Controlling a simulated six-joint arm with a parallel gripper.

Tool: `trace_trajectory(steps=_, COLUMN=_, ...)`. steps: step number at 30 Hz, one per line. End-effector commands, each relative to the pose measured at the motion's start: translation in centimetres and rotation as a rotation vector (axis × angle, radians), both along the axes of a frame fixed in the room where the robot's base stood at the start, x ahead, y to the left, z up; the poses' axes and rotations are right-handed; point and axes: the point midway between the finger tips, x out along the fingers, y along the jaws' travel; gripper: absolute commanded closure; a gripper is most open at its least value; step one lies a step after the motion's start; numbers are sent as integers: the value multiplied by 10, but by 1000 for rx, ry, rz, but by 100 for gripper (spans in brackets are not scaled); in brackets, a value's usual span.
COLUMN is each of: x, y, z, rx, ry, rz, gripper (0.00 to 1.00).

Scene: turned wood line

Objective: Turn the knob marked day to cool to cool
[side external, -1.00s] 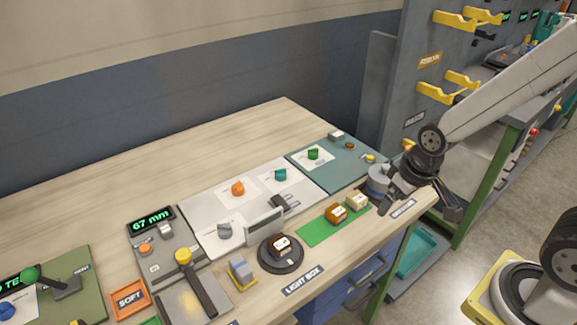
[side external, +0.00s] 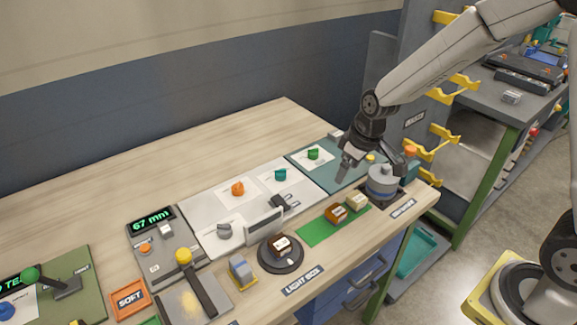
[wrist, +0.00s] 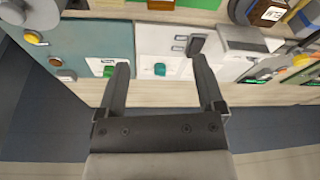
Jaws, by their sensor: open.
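Several small knobs sit on panels along the bench: an orange knob (side external: 238,188) and a teal knob (side external: 280,174) on the white panel (side external: 205,200), a grey knob (side external: 224,231) near its front edge, and a green knob (side external: 313,154) on the teal panel (side external: 335,178). Their markings are too small to read, so I cannot tell which is day to cool. My gripper (side external: 377,168) is open and empty above the right end of the teal panel. In the wrist view the teal knob (wrist: 160,69) shows between my fingers (wrist: 161,65), the green knob (wrist: 108,70) beside the left finger.
A grey cylindrical fixture (side external: 382,182) stands close by my gripper at the bench's right end. A black slider (side external: 281,202) and an upright grey plate (side external: 264,226) rise near the white panel's front. A green mat (side external: 318,233) holds small blocks. The bench behind the panels is clear.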

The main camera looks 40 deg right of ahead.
Motion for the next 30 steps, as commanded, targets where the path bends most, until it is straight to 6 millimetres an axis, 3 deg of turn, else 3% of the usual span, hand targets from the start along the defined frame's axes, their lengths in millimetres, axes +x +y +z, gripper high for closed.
trace_trajectory(steps=6, x=59, y=2, z=-11, rx=16, ry=-16, rz=131, gripper=13)
trace_trajectory(steps=18, x=153, y=8, z=-42, rx=52, ry=-83, rz=387, gripper=13)
trace_trajectory(steps=24, x=181, y=10, z=-54, rx=64, ry=-119, rz=487, gripper=13)
trace_trajectory(steps=30, x=191, y=11, z=-59, rx=68, ry=-136, rz=526, gripper=13)
